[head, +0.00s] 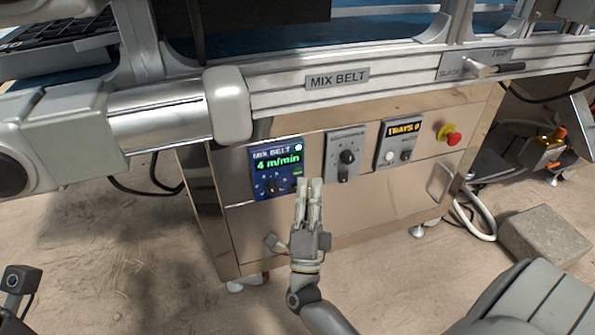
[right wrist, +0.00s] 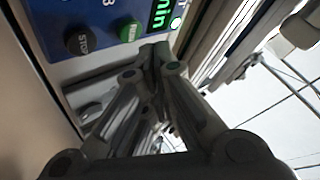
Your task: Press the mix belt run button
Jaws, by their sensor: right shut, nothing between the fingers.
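The mix belt panel (head: 259,160) is a blue box on the steel cabinet front, with a green display reading 4 m/min. In the right wrist view, the green run button (right wrist: 130,31) sits beside a black stop button (right wrist: 79,41). My right gripper (head: 309,184) is shut and empty, fingers pointing at the panel's lower right edge. In the right wrist view, its fingertips (right wrist: 155,50) are close beside the run button; I cannot tell whether they touch the panel. A white lamp (right wrist: 176,23) is lit near the display.
Right of the blue panel are a grey knob box (head: 341,165), a trays counter box (head: 399,143) and a red emergency stop (head: 453,139). The metal conveyor rail (head: 420,75) runs above them. A concrete block (head: 545,238) lies on the floor at right.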

